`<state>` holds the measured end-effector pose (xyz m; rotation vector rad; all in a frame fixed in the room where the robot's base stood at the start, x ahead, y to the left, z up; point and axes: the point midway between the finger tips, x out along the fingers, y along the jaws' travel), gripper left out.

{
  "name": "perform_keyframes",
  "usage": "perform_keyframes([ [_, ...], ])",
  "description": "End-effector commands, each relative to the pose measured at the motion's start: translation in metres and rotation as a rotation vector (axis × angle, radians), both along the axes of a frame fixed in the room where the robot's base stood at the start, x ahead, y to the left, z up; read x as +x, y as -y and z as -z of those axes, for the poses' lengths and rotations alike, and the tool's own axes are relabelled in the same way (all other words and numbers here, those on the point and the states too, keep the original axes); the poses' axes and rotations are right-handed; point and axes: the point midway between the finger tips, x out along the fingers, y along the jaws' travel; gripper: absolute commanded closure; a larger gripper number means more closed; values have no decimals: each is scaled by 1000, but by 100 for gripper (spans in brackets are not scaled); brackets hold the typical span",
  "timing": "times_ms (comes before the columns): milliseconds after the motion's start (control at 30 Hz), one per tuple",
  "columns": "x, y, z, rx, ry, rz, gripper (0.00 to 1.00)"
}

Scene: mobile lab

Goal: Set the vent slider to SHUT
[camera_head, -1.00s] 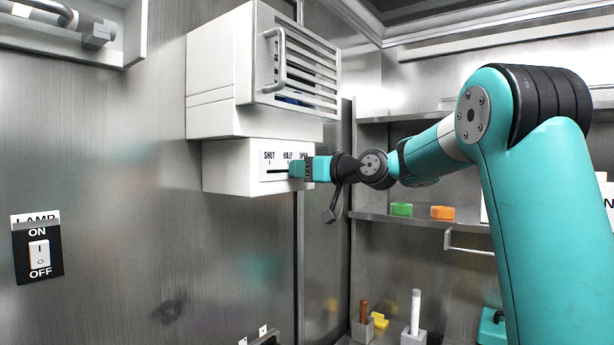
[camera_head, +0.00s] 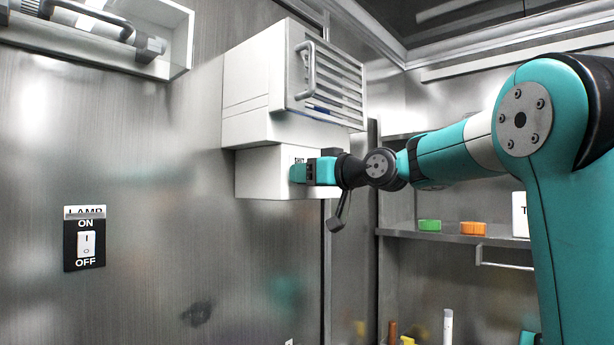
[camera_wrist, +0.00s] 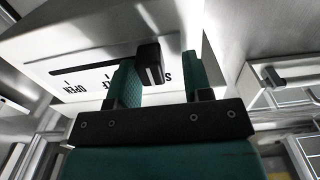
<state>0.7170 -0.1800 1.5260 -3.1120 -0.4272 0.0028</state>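The vent slider panel is the white box (camera_head: 262,172) under the slatted vent unit; in the head view my gripper covers most of its label strip. In the wrist view the panel (camera_wrist: 75,50) appears upside down, with OPEN at the left and part of HALF. The dark slider knob (camera_wrist: 150,64) stands in front of the SHUT label, of which only the S shows; the slot runs left from it. My gripper (camera_wrist: 158,75) is open with its teal fingers either side of the knob. The left finger is close to the knob; contact is unclear. A gap shows at the right finger.
The slatted vent unit (camera_head: 328,82) with a bar handle is just above the panel. A lamp switch (camera_head: 87,244) is on the wall at lower left. A shelf (camera_head: 450,236) with green and orange items is at the right.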

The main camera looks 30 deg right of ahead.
Motion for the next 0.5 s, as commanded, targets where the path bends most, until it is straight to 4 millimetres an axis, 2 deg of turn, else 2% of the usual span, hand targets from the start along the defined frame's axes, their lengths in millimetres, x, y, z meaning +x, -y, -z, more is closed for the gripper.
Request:
perform_keyframes([
  [333,-2,3,0,0,2,5,51],
  [500,-24,10,3,-2,4,9,51],
])
